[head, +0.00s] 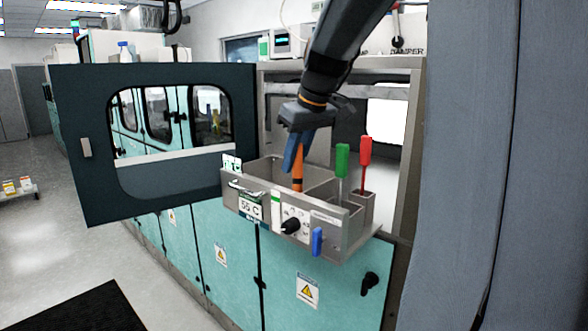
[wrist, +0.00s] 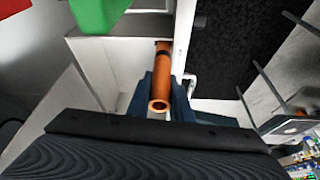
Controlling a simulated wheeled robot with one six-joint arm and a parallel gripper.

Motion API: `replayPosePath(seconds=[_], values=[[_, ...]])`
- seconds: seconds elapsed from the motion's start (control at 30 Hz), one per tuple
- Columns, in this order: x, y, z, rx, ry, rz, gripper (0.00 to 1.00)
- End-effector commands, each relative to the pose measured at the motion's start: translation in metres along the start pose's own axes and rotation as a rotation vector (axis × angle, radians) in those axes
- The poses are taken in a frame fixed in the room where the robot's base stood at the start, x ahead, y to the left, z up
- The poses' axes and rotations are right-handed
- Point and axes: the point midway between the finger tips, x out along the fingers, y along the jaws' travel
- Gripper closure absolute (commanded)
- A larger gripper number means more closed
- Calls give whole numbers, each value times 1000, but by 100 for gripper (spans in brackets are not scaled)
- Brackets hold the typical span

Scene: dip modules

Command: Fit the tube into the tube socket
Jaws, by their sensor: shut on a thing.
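The orange tube (head: 298,172) stands near upright in the head view. It also shows in the wrist view (wrist: 160,85), with its open end facing the camera and a dark band near its far end. My gripper (head: 294,154) is shut on the tube, its blue fingers on either side of it. In the wrist view, the fingers (wrist: 161,98) flank the tube. The tube's lower end reaches down into the grey metal module (head: 262,172), behind its front wall. The tube socket is not clearly visible, and I cannot tell whether the tube's end touches it.
A green-handled tool (head: 342,160) and a red-handled tool (head: 365,151) stand in compartments to the right of the tube. The module's front carries a black knob (head: 290,226), a blue handle (head: 317,241) and a 55 C label (head: 250,207). An open windowed door (head: 75,150) is at left.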

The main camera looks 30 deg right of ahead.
Motion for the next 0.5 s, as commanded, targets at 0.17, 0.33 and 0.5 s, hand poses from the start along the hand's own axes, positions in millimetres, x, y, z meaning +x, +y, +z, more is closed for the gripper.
replayPosePath(seconds=[0.17,0.33,0.5], values=[[22,0,10,1,-2,-2,100],[27,0,12,1,0,-1,100],[28,0,12,0,0,-1,100]])
